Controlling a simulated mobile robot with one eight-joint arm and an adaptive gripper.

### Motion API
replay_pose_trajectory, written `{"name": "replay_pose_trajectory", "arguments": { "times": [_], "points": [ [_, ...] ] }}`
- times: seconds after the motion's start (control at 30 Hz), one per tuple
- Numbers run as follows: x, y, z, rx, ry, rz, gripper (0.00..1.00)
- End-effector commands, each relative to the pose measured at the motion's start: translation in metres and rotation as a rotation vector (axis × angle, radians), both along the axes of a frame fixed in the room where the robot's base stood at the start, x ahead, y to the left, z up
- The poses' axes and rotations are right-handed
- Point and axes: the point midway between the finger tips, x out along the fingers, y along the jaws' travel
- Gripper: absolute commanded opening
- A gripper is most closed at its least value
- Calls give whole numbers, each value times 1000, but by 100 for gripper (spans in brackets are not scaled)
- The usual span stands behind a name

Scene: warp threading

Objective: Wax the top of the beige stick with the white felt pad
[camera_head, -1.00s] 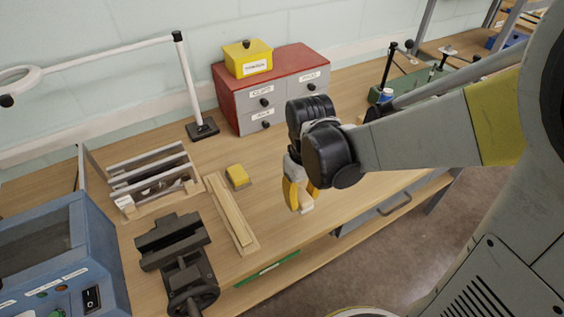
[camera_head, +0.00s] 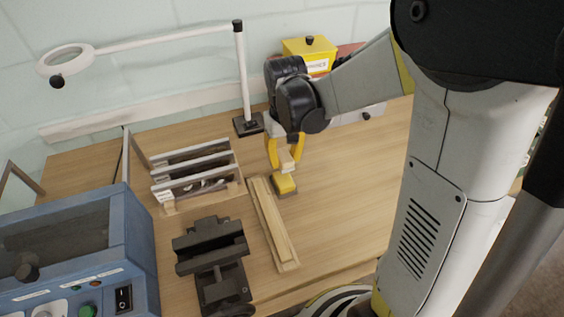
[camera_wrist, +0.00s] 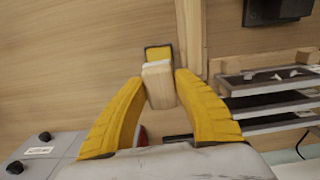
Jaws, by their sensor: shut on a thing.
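My gripper (camera_head: 285,152) is shut on a small wooden block, the felt pad (camera_head: 287,163), and holds it above the table. In the wrist view the pad (camera_wrist: 159,88) sits between the two yellow fingers, with a white layer at its far end. A yellow block (camera_head: 284,184) on a dark base lies just below the pad; whether they touch I cannot tell. The yellow block also shows past the pad in the wrist view (camera_wrist: 158,53). The long beige stick (camera_head: 270,220) lies on a wooden board (camera_head: 288,267), left of the yellow block.
A dark vise (camera_head: 212,250) stands left of the stick. A slotted rack (camera_head: 197,178) is behind it, and a blue machine (camera_head: 135,240) is at far left. A magnifier lamp post (camera_head: 243,75) rises at the back. The table right of the yellow block is clear.

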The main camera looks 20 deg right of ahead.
Motion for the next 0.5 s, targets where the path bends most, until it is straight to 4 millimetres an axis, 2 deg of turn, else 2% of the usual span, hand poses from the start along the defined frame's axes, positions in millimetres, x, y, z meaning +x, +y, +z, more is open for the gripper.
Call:
{"name": "replay_pose_trajectory", "arguments": {
  "times": [0.27, 0.5],
  "points": [
    [2, -1, -14, 0, 0, -8, 6],
    [1, -1, -41, 0, 0, -7, 6]
  ]
}}
